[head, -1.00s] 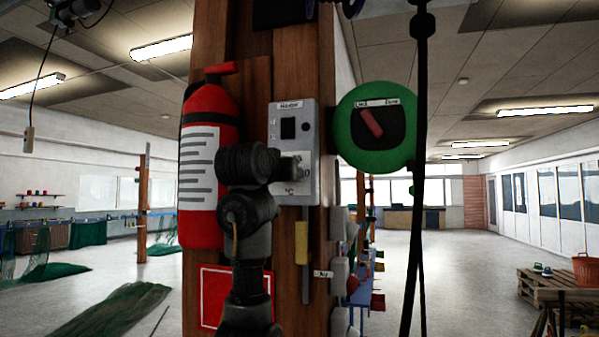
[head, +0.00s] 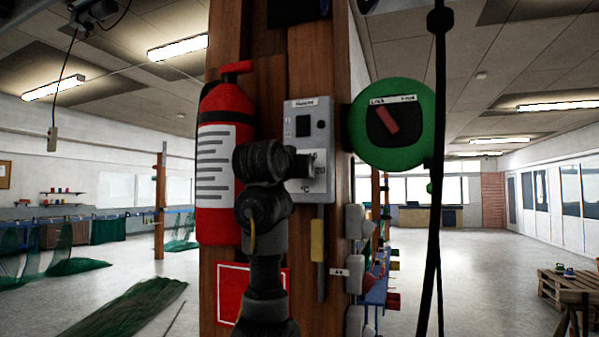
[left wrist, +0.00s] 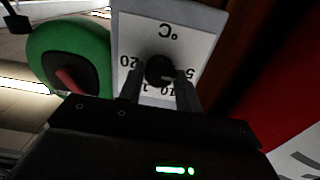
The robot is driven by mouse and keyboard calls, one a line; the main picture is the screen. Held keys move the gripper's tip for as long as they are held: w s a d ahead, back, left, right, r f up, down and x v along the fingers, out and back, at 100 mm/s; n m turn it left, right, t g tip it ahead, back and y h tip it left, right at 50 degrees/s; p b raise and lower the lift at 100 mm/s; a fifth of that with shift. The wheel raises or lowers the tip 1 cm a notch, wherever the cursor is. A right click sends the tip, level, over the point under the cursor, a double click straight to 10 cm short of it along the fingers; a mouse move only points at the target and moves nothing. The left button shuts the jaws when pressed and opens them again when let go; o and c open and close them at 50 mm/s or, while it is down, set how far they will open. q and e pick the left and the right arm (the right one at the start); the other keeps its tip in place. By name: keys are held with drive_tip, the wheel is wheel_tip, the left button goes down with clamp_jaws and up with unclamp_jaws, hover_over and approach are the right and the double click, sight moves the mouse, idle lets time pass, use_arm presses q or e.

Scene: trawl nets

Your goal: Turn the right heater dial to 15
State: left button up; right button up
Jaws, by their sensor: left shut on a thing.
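The grey heater panel (head: 308,120) is fixed to the wooden post. It has a dark square and a small dark knob at its top, and "20" and "°C" show lower down. My left gripper (head: 306,167) reaches the lower part of the panel and hides the dial there. In the left wrist view the black round dial (left wrist: 158,69) sits between the fingers of my left gripper (left wrist: 161,88), which are shut on it. The scale appears upside down, with "20" at left and "5" at right. A short pale mark shows at the dial's lower right. My right gripper is out of view.
A red fire extinguisher (head: 220,105) hangs just left of the panel. A green round box (head: 410,150) with a red lever is at right, with a black cable (head: 437,90) hanging beside it. A yellow-handled tool (head: 317,240) hangs below the panel.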

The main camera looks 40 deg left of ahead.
use_arm(q)
drive_tip(key=shift+f+m+b, duration=0.1)
drive_tip(key=shift+m+b, duration=6.3)
drive_tip(key=shift+m, duration=5.4)
drive_tip(key=o, duration=1)
drive_tip(key=shift+s, duration=0.1)
